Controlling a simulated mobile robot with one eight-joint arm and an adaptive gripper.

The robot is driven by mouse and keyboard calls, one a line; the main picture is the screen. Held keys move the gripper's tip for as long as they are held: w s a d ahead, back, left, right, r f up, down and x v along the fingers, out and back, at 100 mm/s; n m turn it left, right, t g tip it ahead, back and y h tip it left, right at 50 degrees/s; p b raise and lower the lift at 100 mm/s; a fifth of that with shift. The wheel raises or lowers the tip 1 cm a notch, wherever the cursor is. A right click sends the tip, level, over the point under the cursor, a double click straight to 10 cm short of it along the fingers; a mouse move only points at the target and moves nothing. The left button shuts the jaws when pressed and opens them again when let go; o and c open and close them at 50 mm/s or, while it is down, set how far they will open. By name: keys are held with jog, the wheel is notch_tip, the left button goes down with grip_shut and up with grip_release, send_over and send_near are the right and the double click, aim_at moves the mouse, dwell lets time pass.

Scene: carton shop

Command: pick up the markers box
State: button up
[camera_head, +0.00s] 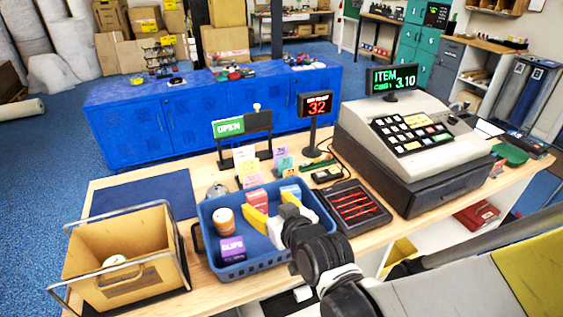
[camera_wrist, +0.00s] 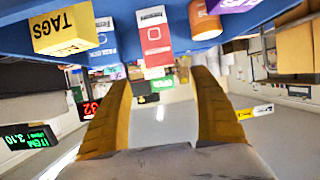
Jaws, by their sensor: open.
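No label reading "markers" is legible in either view. A red and white box (camera_head: 256,197) stands in the blue basket (camera_head: 205,224); it shows upside down in the wrist view (camera_wrist: 154,33), ahead of my fingers. A blue and white box (camera_head: 291,191) is beside it, also in the wrist view (camera_wrist: 105,40); its print is too small to read. My gripper (camera_head: 262,224) is over the basket with its two yellow fingers apart. In the wrist view the gap between the fingers (camera_wrist: 163,80) is empty, and the tips look short of the boxes.
The basket also holds an orange jar (camera_head: 224,220), a purple clips box (camera_head: 232,248) and a yellow tags box (camera_wrist: 64,30). A brown carton bin (camera_head: 118,247) stands left, a cash register (camera_head: 413,141) right, and a sign stand (camera_head: 243,128) behind. A dark blue mat (camera_head: 145,193) is clear.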

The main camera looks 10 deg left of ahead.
aim_at(258, 197)
jog(key=x, duration=0.3)
jog(key=shift+w+f+b, duration=0.1)
jog(key=shift+f+b, duration=0.1)
jog(key=shift+b, duration=0.15)
jog(key=b+x, duration=0.2)
jog(key=x, duration=0.3)
jog(key=shift+a+f, duration=0.15)
jog(key=shift+f, duration=0.1)
jog(key=shift+r, duration=0.1)
jog(key=shift+c, duration=0.6)
jog(key=c, duration=1.2)
